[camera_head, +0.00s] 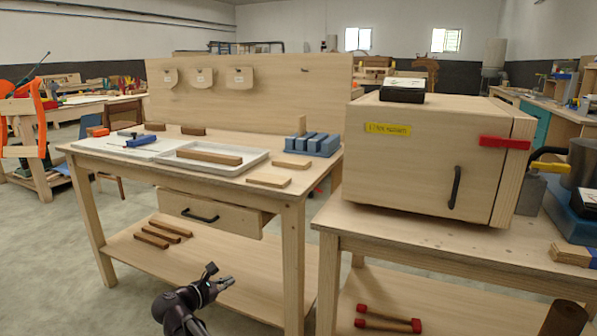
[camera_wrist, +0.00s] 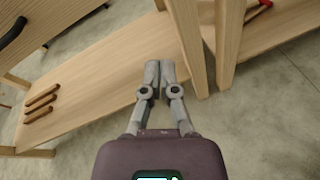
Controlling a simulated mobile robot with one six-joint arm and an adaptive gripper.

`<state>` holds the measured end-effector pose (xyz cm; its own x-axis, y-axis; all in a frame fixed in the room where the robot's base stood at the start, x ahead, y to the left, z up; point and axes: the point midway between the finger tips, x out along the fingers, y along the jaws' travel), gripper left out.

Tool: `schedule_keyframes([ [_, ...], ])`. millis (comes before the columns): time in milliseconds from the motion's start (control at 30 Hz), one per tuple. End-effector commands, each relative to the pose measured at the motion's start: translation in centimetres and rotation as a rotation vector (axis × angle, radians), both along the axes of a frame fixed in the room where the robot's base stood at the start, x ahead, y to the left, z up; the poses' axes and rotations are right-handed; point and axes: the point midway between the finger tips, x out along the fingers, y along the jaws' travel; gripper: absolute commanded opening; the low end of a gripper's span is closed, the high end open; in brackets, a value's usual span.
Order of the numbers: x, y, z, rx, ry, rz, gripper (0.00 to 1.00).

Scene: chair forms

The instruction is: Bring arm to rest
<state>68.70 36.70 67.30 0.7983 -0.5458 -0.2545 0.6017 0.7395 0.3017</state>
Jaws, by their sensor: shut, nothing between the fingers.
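My gripper (camera_head: 222,284) shows at the bottom of the head view, low in front of the workbench (camera_head: 110,165) and near its lower shelf (camera_head: 235,262). In the wrist view my gripper (camera_wrist: 160,82) has its two fingers together, with nothing between them. The fingers appear over the edge of the lower shelf (camera_wrist: 110,85), beside the bench legs (camera_wrist: 229,40). I cannot tell whether they touch the wood.
Several brown wooden strips (camera_head: 165,235) lie on the lower shelf. A drawer (camera_head: 215,212) stands partly out above it. A wooden cabinet (camera_head: 420,165) with a red latch (camera_head: 504,142) stands on the right table (camera_head: 430,245). Open floor (camera_head: 60,260) lies to the left.

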Motion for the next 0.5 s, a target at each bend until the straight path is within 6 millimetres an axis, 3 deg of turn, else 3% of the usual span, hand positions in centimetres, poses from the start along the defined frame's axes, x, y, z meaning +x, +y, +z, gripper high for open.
schedule_keyframes([
  [33,0.1,-2.3,-0.6,0.053,0.006,-0.042,0.00],
  [100,0.2,-4.9,-1.7,0.138,0.014,-0.103,0.00],
  [500,-1.2,-17.9,-6.9,0.601,0.014,-0.494,0.00],
])
